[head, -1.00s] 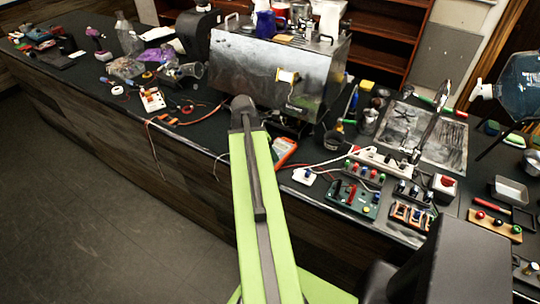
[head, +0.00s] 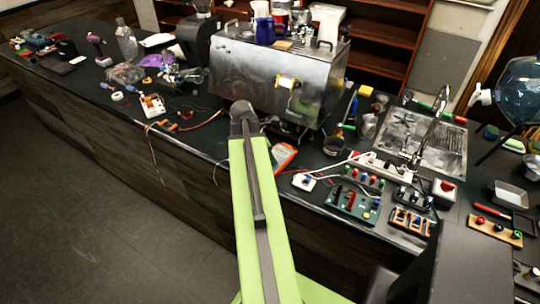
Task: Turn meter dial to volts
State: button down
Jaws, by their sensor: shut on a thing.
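The orange meter (head: 285,154) lies on the dark counter just right of my arm, in front of the steel brewer (head: 266,75). My green arm covers the meter's left side. I cannot make out its dial or where the dial points. My gripper is not visible. The arm rises from the bottom of the head view to a dark joint in front of the brewer, and everything past that joint is hidden.
A white power strip (head: 380,166), a green board with knobs (head: 353,200) and a small white block (head: 304,181) with a cable are to the right. A white device (head: 152,105) with wires sits left. The counter's front edge runs below the meter.

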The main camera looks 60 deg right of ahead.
jog(key=m+g+y, duration=0.1)
jog(key=m, duration=0.3)
jog(key=shift+w+d, duration=0.15)
jog(key=shift+m+g+y, duration=0.3)
jog(key=shift+m+y, duration=0.5)
jog(key=shift+m, duration=1.3)
jog(key=c, duration=0.8)
grip_release()
jog(key=shift+c, duration=0.2)
